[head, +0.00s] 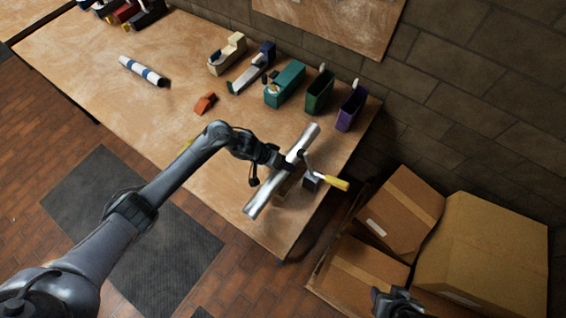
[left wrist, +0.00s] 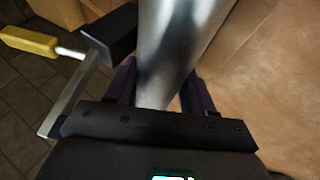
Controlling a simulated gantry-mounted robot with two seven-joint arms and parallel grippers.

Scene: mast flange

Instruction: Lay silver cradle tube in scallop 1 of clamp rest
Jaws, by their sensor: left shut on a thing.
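The silver cradle tube (head: 265,195) lies slantwise over the right end of the bench in the head view. My left gripper (head: 288,162) is shut on it near its middle. In the left wrist view the tube (left wrist: 178,45) runs between the two fingers of the left gripper (left wrist: 160,92). A clamp with a yellow handle (head: 338,184) and dark block stands just right of the tube; its handle also shows in the left wrist view (left wrist: 28,40). A pale wooden part, possibly the clamp rest (head: 283,190), shows under the tube. The tube hides its scallops, so I cannot tell whether they touch. My right gripper (head: 396,302) shows partly at the bottom edge.
Tape dispensers (head: 228,53), a teal box (head: 285,86) and green and purple holders (head: 352,108) line the back of the bench. An orange block (head: 205,104) and a blue-white roll (head: 143,71) lie farther left. Cardboard boxes (head: 490,250) stand right of the bench.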

